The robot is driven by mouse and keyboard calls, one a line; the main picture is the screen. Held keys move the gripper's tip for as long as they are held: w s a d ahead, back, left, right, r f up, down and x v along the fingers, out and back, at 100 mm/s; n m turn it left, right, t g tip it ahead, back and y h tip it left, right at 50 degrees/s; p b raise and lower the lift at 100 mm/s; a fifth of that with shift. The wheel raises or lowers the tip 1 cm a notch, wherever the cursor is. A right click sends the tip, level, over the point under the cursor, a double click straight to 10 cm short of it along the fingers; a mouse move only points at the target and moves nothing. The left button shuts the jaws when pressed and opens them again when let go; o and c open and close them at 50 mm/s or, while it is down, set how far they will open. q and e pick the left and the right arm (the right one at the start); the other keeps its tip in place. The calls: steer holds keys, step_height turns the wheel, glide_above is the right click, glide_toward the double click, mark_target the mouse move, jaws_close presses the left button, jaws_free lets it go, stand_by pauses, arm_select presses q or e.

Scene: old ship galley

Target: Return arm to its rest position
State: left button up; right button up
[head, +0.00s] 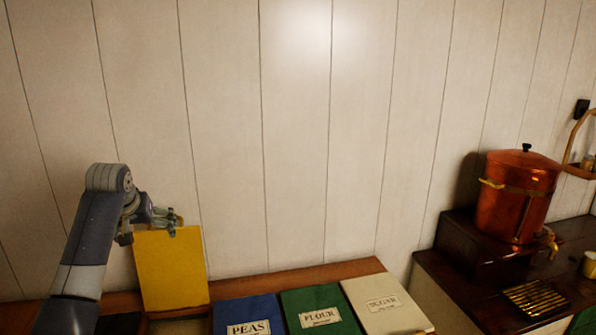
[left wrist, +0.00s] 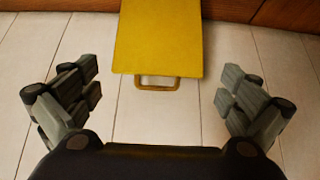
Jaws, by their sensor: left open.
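My left gripper (head: 160,217) is at the left of the head view, at the top edge of a raised yellow lid (head: 170,270). In the left wrist view my left gripper (left wrist: 160,95) is open, its fingers spread wide with nothing between them. The yellow lid (left wrist: 158,35) shows there beyond the fingers, with its small handle (left wrist: 157,83) pointing toward the gripper and apart from both fingers. My right gripper is in neither view.
Closed lids marked PEAS (head: 245,318), FLOUR (head: 318,310) and SUGAR (head: 385,303) lie in a row right of the yellow lid. A copper urn (head: 517,195) stands on a dark box (head: 480,255) at the right. The panelled wall (head: 290,130) is close behind.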

arm_select(q)
steer(key=s+d+f+m+g, duration=0.1)
steer(key=s+d+f+m, duration=0.1)
steer(key=s+d+f, duration=0.7)
steer(key=s+d+f+m+g, duration=0.1)
steer(key=s+d+f, duration=0.1)
steer(key=s+f, duration=1.25)
steer(key=s+d+f+m+g+h, duration=0.1)
steer(key=s+d+f, duration=0.1)
steer(key=s, duration=0.6)
steer(key=s+d+f, duration=0.2)
steer(key=s, duration=0.7)
steer(key=s+d+f+m+g+h, duration=0.1)
steer(key=s+d+f, duration=0.15)
steer(key=s, duration=0.55)
step_height(320, 180, down, 34)
steer(key=s+f+b, duration=0.1)
steer(key=s+b, duration=0.1)
steer(key=b, duration=0.6)
steer(key=s+a+f+g+b, duration=0.2)
steer(key=s+f+b, duration=0.4)
steer(key=s+f, duration=1)
step_height(320, 180, down, 5)
steer(key=shift+s+a+r, duration=0.15)
steer(key=shift+s+a, duration=0.2)
steer(key=shift+a, duration=0.05)
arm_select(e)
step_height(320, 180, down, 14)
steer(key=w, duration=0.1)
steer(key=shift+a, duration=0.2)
